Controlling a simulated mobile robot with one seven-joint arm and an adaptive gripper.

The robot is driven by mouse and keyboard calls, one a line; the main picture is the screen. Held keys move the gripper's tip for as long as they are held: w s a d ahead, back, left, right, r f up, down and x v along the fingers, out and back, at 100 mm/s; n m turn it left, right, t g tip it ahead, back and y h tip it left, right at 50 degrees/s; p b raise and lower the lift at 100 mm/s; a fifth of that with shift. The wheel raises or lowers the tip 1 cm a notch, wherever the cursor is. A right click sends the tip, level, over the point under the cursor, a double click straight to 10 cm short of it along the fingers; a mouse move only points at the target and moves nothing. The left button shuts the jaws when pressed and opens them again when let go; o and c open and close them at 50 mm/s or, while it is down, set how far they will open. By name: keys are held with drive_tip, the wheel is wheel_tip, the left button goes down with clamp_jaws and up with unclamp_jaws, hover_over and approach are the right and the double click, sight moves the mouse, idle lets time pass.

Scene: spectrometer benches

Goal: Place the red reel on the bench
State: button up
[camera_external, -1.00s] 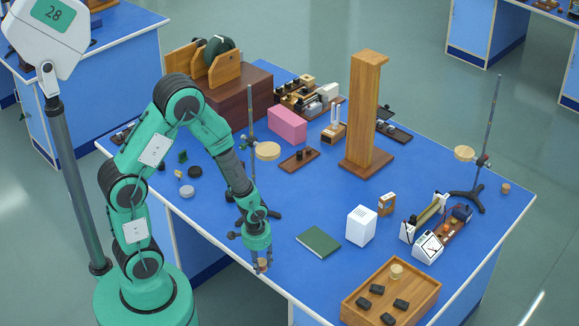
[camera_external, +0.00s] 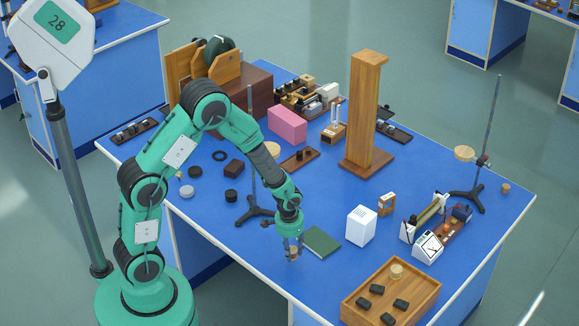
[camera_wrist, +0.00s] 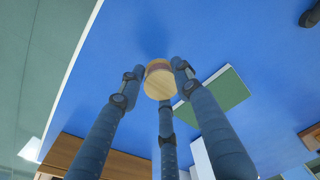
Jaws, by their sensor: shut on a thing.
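My gripper (camera_external: 292,247) points down over the bench (camera_external: 225,225), near its front edge and left of the green book (camera_external: 321,242). Its three fingers are shut on a small reel (camera_wrist: 159,82) with a pale wooden end and a reddish band, seen between the fingertips in the wrist view. I take this as the red reel; in the external view it shows small below the fingers (camera_external: 293,256). A soft dark patch lies on the blue top beyond it in the wrist view. I cannot tell whether the reel touches the bench.
A wooden tray (camera_external: 349,308) with several black pieces and a pale reel (camera_external: 397,271) stands at the right front. A white box (camera_external: 361,225) is right of the book. A clamp stand (camera_external: 254,208) stands behind my gripper. Blue top between gripper and front edge is clear.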

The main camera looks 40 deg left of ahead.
sight(299, 260)
drive_tip(key=shift+w+d+f, duration=0.1)
drive_tip(key=shift+w+d, duration=0.1)
drive_tip(key=shift+w, duration=0.5)
drive_tip(key=shift+w+d+f, duration=0.1)
drive_tip(key=shift+w+d, duration=0.05)
drive_tip(key=shift+w, duration=0.55)
drive_tip(key=shift+f+b, duration=0.55)
drive_tip(key=shift+f, duration=1.15)
drive_tip(key=o, duration=1.1)
drive_tip(key=shift+f, duration=0.1)
drive_tip(key=shift+c, duration=0.2)
drive_tip(key=r, duration=0.4)
drive_tip(key=r+p, duration=0.1)
drive_tip(key=r, duration=0.3)
drive_tip(key=s+r+p, duration=0.1)
drive_tip(key=r, duration=0.3)
drive_tip(key=shift+r, duration=0.1)
